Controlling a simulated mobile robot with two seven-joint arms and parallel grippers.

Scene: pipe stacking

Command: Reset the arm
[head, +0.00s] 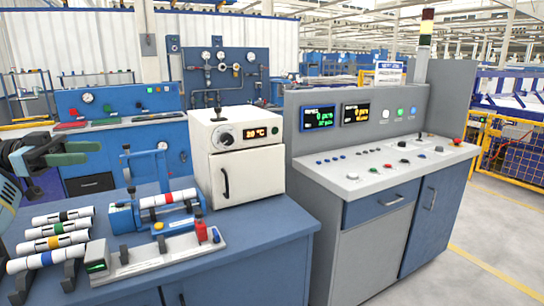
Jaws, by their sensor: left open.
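My left gripper (84,153) is at the left edge, raised above the blue bench (262,238). Its green-tipped fingers are apart and nothing shows between them. Below it, a white pipe with a dark band (62,216), one with a yellow band (54,243) and one with a blue band (46,260) lie in a row on dark supports. A white pipe with red bands (168,199) lies in a blue fixture (124,218) to the right, apart from the gripper. My right gripper is out of view.
A white oven-like box (237,155) stands behind the fixture. A grey control console (385,165) stands to the right. The bench's front right is clear.

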